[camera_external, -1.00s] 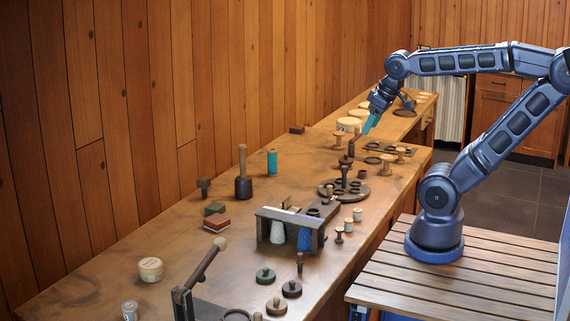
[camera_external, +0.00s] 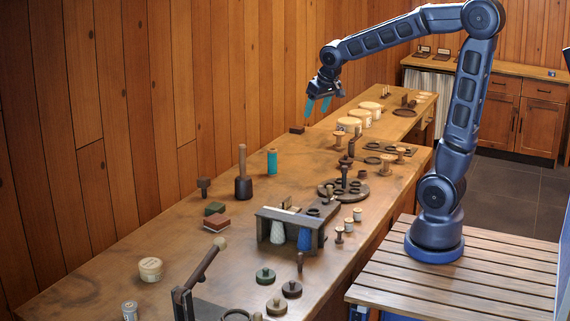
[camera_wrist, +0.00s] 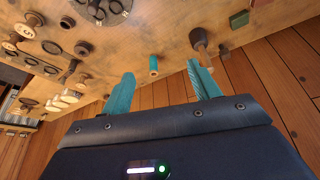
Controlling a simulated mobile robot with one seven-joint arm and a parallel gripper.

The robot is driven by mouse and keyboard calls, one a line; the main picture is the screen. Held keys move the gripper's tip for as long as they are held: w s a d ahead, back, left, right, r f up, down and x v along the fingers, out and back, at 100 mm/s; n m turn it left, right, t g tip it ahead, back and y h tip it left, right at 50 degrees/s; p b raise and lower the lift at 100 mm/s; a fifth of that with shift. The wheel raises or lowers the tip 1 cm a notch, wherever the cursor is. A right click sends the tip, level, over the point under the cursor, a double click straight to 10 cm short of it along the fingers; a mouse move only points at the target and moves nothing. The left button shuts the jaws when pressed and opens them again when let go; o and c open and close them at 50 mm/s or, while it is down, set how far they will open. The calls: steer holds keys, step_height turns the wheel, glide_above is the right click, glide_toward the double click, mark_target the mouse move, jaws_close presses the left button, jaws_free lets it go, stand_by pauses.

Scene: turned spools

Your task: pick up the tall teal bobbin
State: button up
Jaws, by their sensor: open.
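The tall teal bobbin (camera_external: 272,163) stands upright on the workbench, towards the wall side, right of a dark mallet with a wooden handle. In the wrist view the teal bobbin (camera_wrist: 153,66) shows beyond and between my fingertips, some distance away. My gripper (camera_external: 317,108) has teal fingers and hangs in the air above the bench, farther along it than the bobbin. In the wrist view my gripper (camera_wrist: 160,80) is open, with nothing between its fingers.
The mallet (camera_external: 243,187) stands close left of the bobbin. A small dark block (camera_external: 297,130) lies farther back by the wall. A dark rack with thread cones (camera_external: 278,234) and a round dark tray (camera_external: 357,193) stand nearer the front edge. Bare bench surrounds the bobbin's front.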

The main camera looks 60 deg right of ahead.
steer(key=w+d+f+m, duration=0.1)
steer(key=w+d+f, duration=0.3)
steer(key=w, duration=0.3)
steer(key=w+d+f+m, duration=0.1)
steer(key=w+d+f, duration=0.2)
steer(key=w, duration=0.3)
steer(key=m+h, duration=0.1)
steer(key=m, duration=0.1)
glide_toward(272, 157)
steer(key=w+d, duration=0.1)
steer(key=shift+d+x, duration=0.2)
steer(key=shift+x, duration=2.5)
steer(key=shift+d+x, duration=0.15)
steer(key=shift+x, duration=2.55)
steer(key=shift+s, duration=0.2)
steer(key=shift+c, duration=0.4)
steer(key=c, duration=1)
